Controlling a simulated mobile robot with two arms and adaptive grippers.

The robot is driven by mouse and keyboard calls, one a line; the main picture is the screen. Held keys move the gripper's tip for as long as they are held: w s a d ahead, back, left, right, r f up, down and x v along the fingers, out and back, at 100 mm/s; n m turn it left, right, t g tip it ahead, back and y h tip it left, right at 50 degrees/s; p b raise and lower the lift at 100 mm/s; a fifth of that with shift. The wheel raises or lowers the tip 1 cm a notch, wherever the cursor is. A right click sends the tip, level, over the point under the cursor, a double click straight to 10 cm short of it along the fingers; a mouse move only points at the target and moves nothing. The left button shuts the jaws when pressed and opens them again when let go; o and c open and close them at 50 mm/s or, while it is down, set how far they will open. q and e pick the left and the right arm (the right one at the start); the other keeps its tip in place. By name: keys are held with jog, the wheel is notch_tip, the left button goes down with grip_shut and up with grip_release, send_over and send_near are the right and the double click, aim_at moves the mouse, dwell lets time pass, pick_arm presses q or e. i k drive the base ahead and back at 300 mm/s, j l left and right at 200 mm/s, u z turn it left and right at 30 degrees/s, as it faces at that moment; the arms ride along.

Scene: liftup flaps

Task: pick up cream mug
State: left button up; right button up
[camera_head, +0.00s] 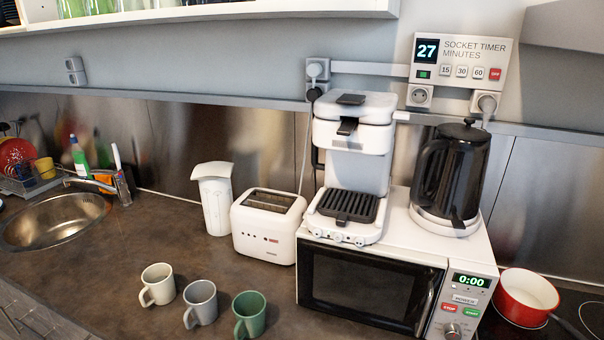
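The cream mug (158,284) stands upright on the dark countertop, at the left end of a row of mugs, with its handle towards the lower left. A grey mug (201,303) stands to its right, a small gap apart. A green mug (249,315) stands further right, near the bottom of the view. Neither of my grippers shows in the head view.
A white toaster (268,240) and a white jug (214,203) stand behind the mugs. A microwave (370,285) to the right carries a coffee machine (350,165) and a black kettle (452,178). A sink (52,222) is at the left. The counter between sink and mugs is clear.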

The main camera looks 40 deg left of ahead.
aim_at(157, 279)
jog(key=u, duration=2.35)
